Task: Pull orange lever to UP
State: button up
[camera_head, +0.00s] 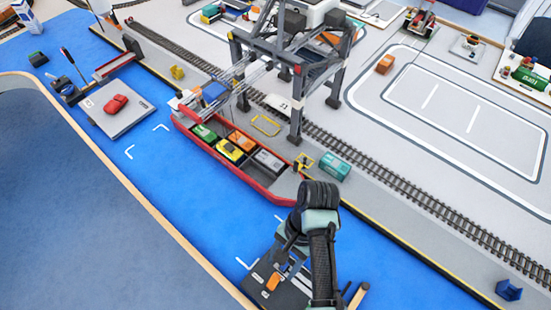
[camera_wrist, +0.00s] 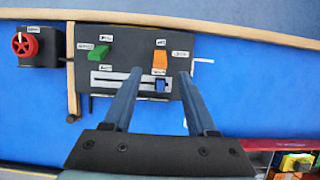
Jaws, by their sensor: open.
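The orange lever (camera_wrist: 160,60) stands on a dark control panel (camera_wrist: 120,45), between small white labels too blurred to read. My gripper (camera_wrist: 160,73) is open and empty. In the wrist view its two fingers lie left and right of the lever's line, with their tips slightly below the lever in the picture. I cannot tell how far above the panel they are. I see no contact with the lever.
A green lever (camera_wrist: 99,52) is left of the orange one; a blue slider (camera_wrist: 161,86) sits in a slot below it. A box with a red knob (camera_wrist: 25,43) stands further left. A red ship (camera_head: 225,150) and a gantry crane (camera_head: 290,70) stand beyond my arm.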

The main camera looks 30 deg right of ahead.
aim_at(276, 276)
jog(key=x, duration=0.7)
jog(key=shift+w, duration=0.1)
grip_shut()
